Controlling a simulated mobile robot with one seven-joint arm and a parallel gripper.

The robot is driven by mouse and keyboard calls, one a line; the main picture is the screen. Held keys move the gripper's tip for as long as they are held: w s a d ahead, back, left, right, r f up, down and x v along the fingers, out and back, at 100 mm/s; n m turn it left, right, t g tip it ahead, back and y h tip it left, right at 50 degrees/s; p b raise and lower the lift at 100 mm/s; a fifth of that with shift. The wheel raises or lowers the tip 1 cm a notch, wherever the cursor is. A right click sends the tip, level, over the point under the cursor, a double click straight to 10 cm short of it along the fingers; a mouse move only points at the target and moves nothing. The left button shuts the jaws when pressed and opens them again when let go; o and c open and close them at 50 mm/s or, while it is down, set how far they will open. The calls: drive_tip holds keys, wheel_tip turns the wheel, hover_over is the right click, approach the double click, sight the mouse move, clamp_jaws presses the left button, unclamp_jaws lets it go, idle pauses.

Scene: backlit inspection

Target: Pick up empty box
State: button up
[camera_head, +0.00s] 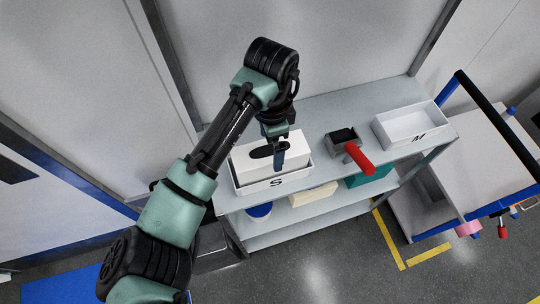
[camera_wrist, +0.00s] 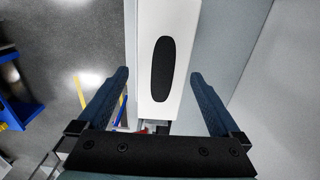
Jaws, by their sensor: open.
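A white box (camera_head: 243,158) with a dark oval on its top sits in a white tray marked S (camera_head: 252,187) at the left of the shelf's top. My gripper (camera_head: 279,156) is over the box and hides part of it. In the wrist view the box (camera_wrist: 147,99) lies lengthwise between my two spread fingers (camera_wrist: 158,78), with its dark oval ahead of the palm. A gap shows on each side, and nothing is held. Whether the fingertips reach below the box top I cannot tell. A second white tray marked M (camera_head: 393,141) stands at the right and looks empty.
The grey shelf unit (camera_head: 318,108) backs onto a pale wall. Its lower level holds a teal box (camera_head: 370,177) and a cream box (camera_head: 313,195). A blue-framed cart (camera_head: 490,150) stands right.

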sight(270, 150)
wheel_tip(270, 150, down, 4)
drive_tip(key=shift+w+a+f+p, duration=0.1)
drive_tip(key=shift+w+p, duration=0.05)
drive_tip(key=shift+p, duration=0.5)
drive_tip(key=c, duration=1.2)
